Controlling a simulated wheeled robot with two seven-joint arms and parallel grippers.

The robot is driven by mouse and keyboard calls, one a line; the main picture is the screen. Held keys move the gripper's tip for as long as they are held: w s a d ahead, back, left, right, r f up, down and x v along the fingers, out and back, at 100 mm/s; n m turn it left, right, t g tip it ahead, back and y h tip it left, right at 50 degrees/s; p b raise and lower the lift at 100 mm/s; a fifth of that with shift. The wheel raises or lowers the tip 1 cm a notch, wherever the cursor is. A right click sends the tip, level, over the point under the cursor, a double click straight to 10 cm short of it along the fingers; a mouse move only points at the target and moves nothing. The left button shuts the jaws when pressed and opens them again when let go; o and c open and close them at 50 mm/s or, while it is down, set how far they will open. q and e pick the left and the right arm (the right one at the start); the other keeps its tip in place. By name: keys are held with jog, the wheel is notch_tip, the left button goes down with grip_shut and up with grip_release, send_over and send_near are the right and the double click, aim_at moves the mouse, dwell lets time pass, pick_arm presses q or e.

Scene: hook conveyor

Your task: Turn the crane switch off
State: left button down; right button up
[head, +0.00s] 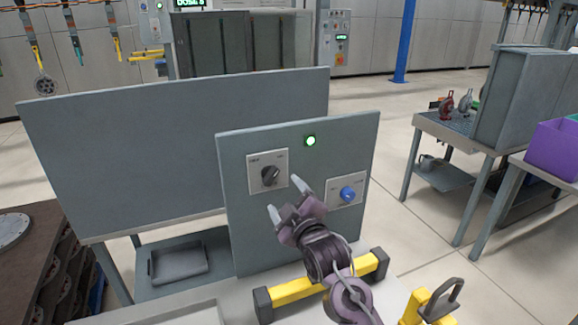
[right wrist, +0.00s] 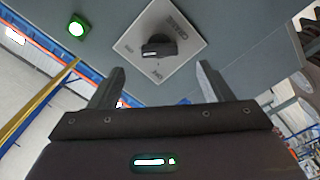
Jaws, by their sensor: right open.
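The crane switch (head: 270,175) is a black rotary knob on a light square plate, on the left of the grey upright panel (head: 240,225). In the head view its grip slants to the upper right. In the right wrist view the black knob (right wrist: 158,47) sits on its plate, which reads "CRANE". My right gripper (head: 289,200) is open and empty, just below and right of the switch in the head view. In the wrist view its two fingers (right wrist: 159,82) stand apart on either side below the knob, with no contact visible. My left gripper is out of view.
A lit green lamp (head: 310,140) is above the switch, and a blue knob (head: 347,193) is on a second plate at its right. A yellow bar with black ends (head: 297,291) lies at the panel's foot. A larger grey board (head: 120,150) stands behind.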

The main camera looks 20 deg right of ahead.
aim_at(273, 178)
jog(key=w, duration=0.1)
jog(key=w+p, duration=0.1)
jog(key=w, duration=0.2)
jog(key=shift+w+a+r+p, duration=0.1)
jog(key=shift+a+r+p, duration=0.2)
jog(key=shift+r+p, duration=0.1)
jog(key=w, duration=0.3)
jog(key=shift+w+f+p, duration=0.1)
jog(key=shift+f+p, duration=0.15)
jog(key=shift+p, duration=0.05)
jog(key=c, duration=0.5)
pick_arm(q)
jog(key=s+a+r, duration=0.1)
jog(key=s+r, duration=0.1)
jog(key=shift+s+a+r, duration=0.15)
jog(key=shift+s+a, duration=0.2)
pick_arm(e)
jog(key=c, duration=0.5)
